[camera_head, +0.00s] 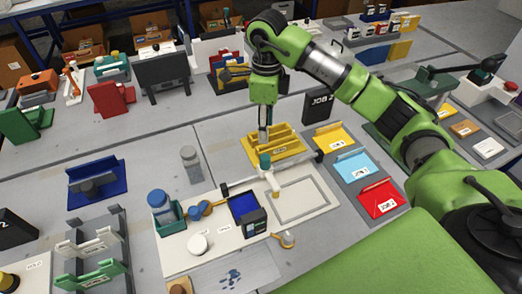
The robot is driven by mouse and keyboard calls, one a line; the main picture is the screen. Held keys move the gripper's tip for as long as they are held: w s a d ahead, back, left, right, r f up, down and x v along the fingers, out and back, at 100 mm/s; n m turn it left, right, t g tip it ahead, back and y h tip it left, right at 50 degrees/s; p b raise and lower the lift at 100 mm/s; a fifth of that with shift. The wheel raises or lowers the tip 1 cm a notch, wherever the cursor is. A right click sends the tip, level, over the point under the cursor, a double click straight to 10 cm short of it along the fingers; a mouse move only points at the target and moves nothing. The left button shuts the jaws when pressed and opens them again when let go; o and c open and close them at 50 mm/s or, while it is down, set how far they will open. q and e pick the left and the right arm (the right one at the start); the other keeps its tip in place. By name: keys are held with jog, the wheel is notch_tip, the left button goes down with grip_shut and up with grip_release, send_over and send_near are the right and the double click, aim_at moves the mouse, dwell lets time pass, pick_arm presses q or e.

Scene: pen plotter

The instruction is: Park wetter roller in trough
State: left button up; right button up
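My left gripper does not show. A blue open tray (118,176), which may be the trough, stands at the left with a dark rounded piece (97,185) in it; I cannot tell if that is the wetter roller. A small orange-and-blue tool (204,208) lies on the pale plotter board, beside a green box with a blue bottle (158,199).
The plotter's bar (240,184) with a white-and-teal carriage (267,169) crosses the board. Yellow, light-blue and red (381,198) trays lie to the right. A grey bottle (191,163) stands upright left of centre. A grey rack (95,245) stands front left. Bare table surrounds the grey bottle.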

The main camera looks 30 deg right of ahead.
aim_at(265, 157)
jog(key=f, duration=0.1)
jog(key=s+f+p, duration=0.1)
jog(key=shift+f, duration=0.3)
notch_tip(265, 157, down, 4)
jog(key=shift+r+p, duration=0.15)
jog(key=shift+p, duration=0.3)
notch_tip(265, 157, down, 6)
jog(key=shift+w+f+p, duration=0.1)
jog(key=shift+w+p, duration=0.05)
jog(key=shift+p, duration=0.55)
jog(key=shift+f, duration=0.2)
grip_shut()
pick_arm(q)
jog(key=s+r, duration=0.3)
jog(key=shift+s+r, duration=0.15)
pick_arm(e)
jog(key=shift+a, duration=0.1)
